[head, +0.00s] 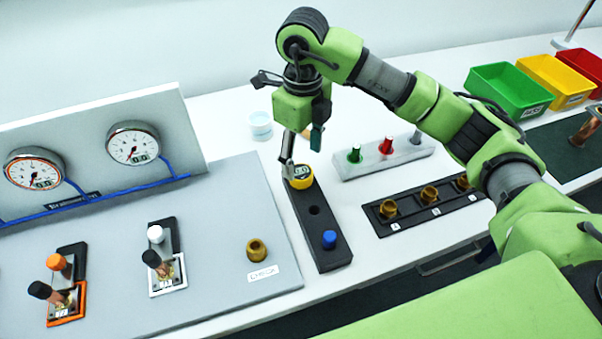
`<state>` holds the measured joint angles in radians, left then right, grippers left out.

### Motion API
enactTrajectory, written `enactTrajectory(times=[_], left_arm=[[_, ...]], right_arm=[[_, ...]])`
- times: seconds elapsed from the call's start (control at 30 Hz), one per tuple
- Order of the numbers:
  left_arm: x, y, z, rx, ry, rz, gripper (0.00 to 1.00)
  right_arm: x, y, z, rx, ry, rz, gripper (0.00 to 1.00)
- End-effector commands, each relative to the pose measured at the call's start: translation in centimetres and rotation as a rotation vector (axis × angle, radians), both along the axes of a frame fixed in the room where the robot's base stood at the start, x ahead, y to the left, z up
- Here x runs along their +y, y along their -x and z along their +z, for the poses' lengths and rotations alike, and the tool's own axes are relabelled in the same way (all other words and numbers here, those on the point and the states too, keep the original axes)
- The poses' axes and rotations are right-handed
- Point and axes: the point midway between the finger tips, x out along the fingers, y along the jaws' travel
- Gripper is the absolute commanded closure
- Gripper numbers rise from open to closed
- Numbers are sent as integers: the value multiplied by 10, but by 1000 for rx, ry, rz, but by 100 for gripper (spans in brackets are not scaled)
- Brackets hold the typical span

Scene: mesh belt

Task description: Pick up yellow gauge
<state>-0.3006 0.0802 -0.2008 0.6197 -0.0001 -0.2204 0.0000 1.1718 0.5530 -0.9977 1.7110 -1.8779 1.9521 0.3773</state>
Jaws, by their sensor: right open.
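The yellow gauge (300,178) is a round yellow cup with a small digital display on top. It sits upright at the far end of a dark narrow holder (322,249). My right gripper (292,168) points down from above and its fingertips are at the gauge's back left edge. The gripper is open; I cannot tell whether a finger touches the gauge. Part of the fingers is hidden by the wrist. My left gripper does not show.
A grey block (400,157) with green and red pegs and a black strip (415,222) of brass fittings lie right. A grey panel (215,235) with valves and dial gauges fills the left. Coloured bins (505,90) stand back right.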

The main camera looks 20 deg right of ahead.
Motion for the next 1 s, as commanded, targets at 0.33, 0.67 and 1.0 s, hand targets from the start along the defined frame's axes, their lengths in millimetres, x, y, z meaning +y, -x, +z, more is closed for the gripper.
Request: enactTrajectory(times=[0.33,0.67,1.0], left_arm=[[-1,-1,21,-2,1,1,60],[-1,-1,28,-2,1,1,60],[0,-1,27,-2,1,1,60]], right_arm=[[2,-4,-31,4,-1,0,42],[2,-7,-63,-1,0,1,42],[2,-7,-63,-1,0,1,87]])
